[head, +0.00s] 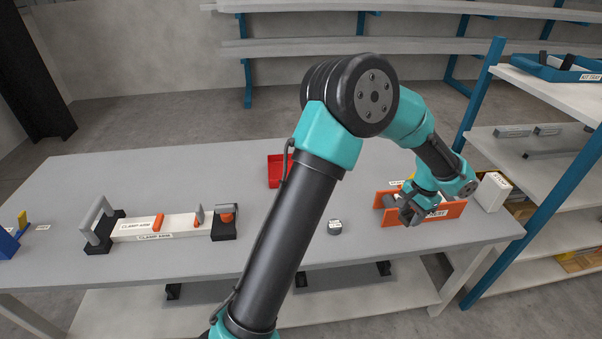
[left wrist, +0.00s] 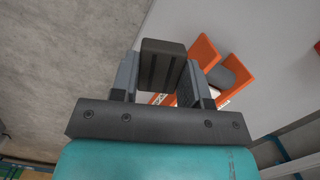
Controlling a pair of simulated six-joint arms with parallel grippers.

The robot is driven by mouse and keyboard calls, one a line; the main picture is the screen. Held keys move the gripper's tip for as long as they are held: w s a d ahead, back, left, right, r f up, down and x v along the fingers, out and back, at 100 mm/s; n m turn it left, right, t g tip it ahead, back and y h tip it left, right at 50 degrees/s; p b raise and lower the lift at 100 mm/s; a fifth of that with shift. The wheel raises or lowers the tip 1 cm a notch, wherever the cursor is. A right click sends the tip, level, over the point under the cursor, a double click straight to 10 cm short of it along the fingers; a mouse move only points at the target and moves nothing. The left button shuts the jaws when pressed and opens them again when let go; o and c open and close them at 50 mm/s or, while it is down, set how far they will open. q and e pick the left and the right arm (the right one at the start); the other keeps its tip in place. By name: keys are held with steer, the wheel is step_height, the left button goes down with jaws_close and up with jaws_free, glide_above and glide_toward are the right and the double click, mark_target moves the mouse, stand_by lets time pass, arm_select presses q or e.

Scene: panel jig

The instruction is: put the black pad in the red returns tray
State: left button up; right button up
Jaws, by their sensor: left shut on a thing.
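My left gripper (head: 408,211) is at the orange holder (head: 452,210) on the right part of the table. In the left wrist view, my left gripper (left wrist: 160,85) is shut on the black pad (left wrist: 162,64), a dark block with grooves held between the two fingers. The red returns tray (head: 275,172) stands near the middle of the table, partly hidden behind my left arm. In the left wrist view the orange holder (left wrist: 205,53) is just beside the held pad; I cannot tell whether they touch. My right gripper is not in view.
A clamp fixture (head: 160,226) is on the left of the table. A white box (head: 492,192) stands at the right edge, near shelving with a blue kit tray (head: 560,68).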

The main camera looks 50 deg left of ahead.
arm_select(q)
steer(key=s+a+f+m, duration=0.1)
steer(key=s+a+f, duration=0.1)
steer(key=a, duration=0.9)
steer(key=s+a+f+m, duration=0.1)
steer(key=s+a, duration=0.3)
steer(key=a, duration=0.8)
steer(key=s+a+f+m, duration=0.1)
steer(key=s+a+f, duration=0.2)
steer(key=a, duration=0.8)
steer(key=shift+s+a+f+m, duration=0.15)
steer(key=shift+s+f+m, duration=0.25)
steer(key=shift+s, duration=0.1)
steer(key=w+a, duration=0.3)
steer(key=a, duration=0.1)
steer(key=w+a+f, duration=0.1)
steer(key=w+a, duration=0.6)
steer(key=a, duration=0.1)
steer(key=shift+w+f, duration=0.25)
steer(key=shift+w, duration=0.15)
steer(key=shift+f, duration=1.75)
steer(key=shift+f, duration=0.2)
